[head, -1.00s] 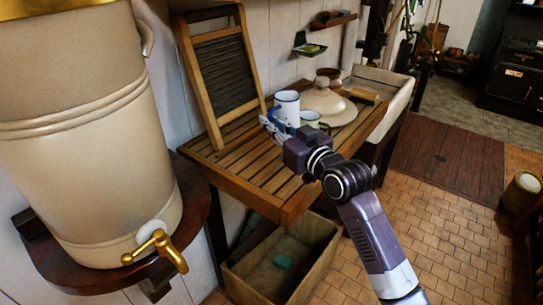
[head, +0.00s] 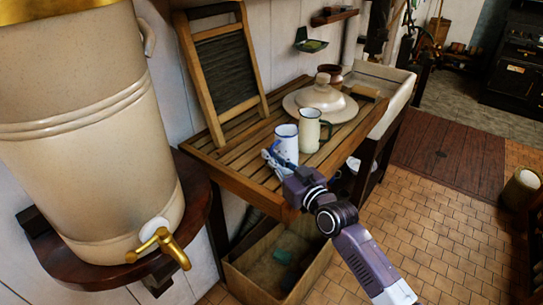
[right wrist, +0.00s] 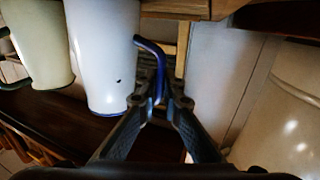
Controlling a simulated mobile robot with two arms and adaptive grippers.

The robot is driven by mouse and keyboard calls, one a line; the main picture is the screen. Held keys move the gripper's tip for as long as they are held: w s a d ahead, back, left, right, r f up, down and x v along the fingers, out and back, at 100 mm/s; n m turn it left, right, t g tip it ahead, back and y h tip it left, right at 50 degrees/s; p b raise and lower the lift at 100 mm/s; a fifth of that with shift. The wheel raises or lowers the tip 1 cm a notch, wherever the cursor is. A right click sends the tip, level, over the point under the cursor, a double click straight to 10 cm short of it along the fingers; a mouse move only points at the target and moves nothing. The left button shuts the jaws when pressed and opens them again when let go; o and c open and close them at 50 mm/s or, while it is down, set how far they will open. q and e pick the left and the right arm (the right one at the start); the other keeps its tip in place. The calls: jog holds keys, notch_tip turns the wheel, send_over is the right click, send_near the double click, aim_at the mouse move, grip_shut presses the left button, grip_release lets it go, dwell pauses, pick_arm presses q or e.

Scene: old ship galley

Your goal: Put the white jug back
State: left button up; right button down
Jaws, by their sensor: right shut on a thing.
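The white jug (head: 288,140) has a blue rim and a blue handle. It is upright over the slatted wooden table (head: 235,160); I cannot tell whether its base touches the slats. My right gripper (head: 272,157) is at its left side. In the right wrist view the fingers of the right gripper (right wrist: 160,98) are closed around the blue handle, beside the white jug's body (right wrist: 102,50). A cream jug (head: 308,130) with a dark handle stands close on the right; it also shows in the wrist view (right wrist: 38,40). My left gripper is not in view.
A washboard (head: 222,75) leans on the wall at the table's back left. A domed lid (head: 320,98) lies behind the jugs, before a sink (head: 385,85). A large cream urn (head: 85,130) stands at the left. The table's left part is clear. A crate (head: 300,280) is below.

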jog(key=c, duration=2.6)
grip_release()
jog(key=shift+f, duration=0.15)
jog(key=o, duration=0.5)
jog(key=shift+r, duration=0.25)
jog(key=shift+s+d+f, duration=0.15)
jog(key=shift+s+f, duration=0.05)
jog(key=shift+s, duration=0.1)
jog(key=b+v, duration=0.2)
jog(key=v, duration=0.9)
jog(key=shift+d+r, duration=0.15)
jog(key=shift+d, duration=0.05)
